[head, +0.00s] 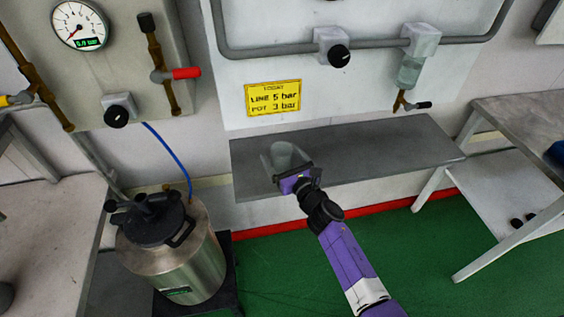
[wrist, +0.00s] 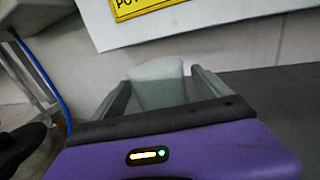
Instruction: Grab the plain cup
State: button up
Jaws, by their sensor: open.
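The plain cup (head: 283,155) is pale and translucent and stands upright on the grey shelf (head: 390,150). In the wrist view the cup (wrist: 157,84) shows between the two fingers, its lower part hidden behind my gripper's body. My gripper (head: 284,163) is open, with one finger on each side of the cup. In the wrist view the gripper (wrist: 160,95) shows a gap at the right finger; I cannot tell whether the left finger touches the cup.
A steel pot (head: 175,255) with a black lid and a blue hose (head: 170,155) stands left of the shelf. A yellow sign (head: 272,97) hangs above it. A clear container with a small tap (head: 410,72) hangs over the shelf's right part. The shelf right of the cup is bare.

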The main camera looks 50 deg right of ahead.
jog(key=c, duration=1.4)
jog(key=shift+r, duration=0.1)
jog(key=shift+c, duration=0.2)
